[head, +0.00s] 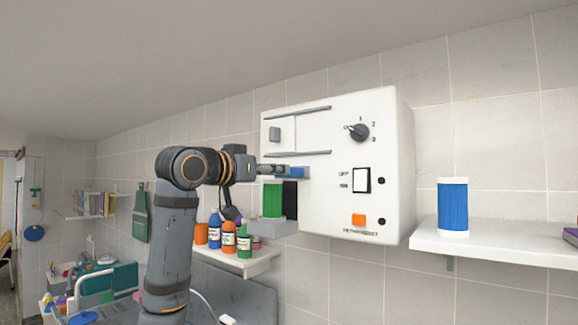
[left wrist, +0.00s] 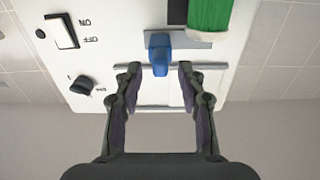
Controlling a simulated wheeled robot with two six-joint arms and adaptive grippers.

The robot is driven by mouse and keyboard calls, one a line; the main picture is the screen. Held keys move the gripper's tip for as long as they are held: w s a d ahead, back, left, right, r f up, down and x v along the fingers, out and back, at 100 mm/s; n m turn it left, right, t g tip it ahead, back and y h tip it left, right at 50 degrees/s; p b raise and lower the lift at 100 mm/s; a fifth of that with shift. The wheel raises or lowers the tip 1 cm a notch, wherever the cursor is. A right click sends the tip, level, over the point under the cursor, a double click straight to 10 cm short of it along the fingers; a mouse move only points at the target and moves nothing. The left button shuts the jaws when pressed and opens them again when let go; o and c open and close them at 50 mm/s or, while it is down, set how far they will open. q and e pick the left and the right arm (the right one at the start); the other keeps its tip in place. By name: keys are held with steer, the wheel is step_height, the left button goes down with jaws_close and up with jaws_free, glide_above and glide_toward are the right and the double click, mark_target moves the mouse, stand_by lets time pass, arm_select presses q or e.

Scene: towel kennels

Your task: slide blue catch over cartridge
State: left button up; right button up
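The blue catch (head: 298,172) sits on the front of the white wall box (head: 330,215), just above a green cartridge (head: 272,200) in a grey holder (head: 280,227). My left gripper (head: 284,171) reaches in from the left, level with the catch. In the left wrist view, which is upside down, my left gripper (left wrist: 159,72) is open, with one finger on each side of the blue catch (left wrist: 159,55) and a gap to each. The green cartridge (left wrist: 208,15) shows at the top edge there, partly cut off. My right gripper is not in view.
The box carries a knob (head: 358,132), a rocker switch (head: 362,180) and an orange button (head: 358,220). A blue cartridge (head: 452,207) stands on the right shelf (head: 490,246). Several bottles (head: 228,238) stand on a shelf below and left of the box.

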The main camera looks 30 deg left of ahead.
arm_select(q)
steer(key=w+p, duration=0.1)
steer(key=w, duration=0.3)
steer(key=w+p, duration=0.1)
steer(key=w, duration=0.2)
steer(key=shift+d+p, duration=0.3)
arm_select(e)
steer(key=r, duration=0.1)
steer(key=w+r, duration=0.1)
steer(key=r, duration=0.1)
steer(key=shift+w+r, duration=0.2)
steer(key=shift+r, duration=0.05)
arm_select(q)
steer(key=shift+f, duration=0.1)
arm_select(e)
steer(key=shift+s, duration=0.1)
arm_select(q)
jaws_close()
steer(key=a, duration=0.6)
steer(key=shift+w+a, duration=0.3)
steer(key=shift+a, duration=0.05)
steer(key=shift+d, duration=0.2)
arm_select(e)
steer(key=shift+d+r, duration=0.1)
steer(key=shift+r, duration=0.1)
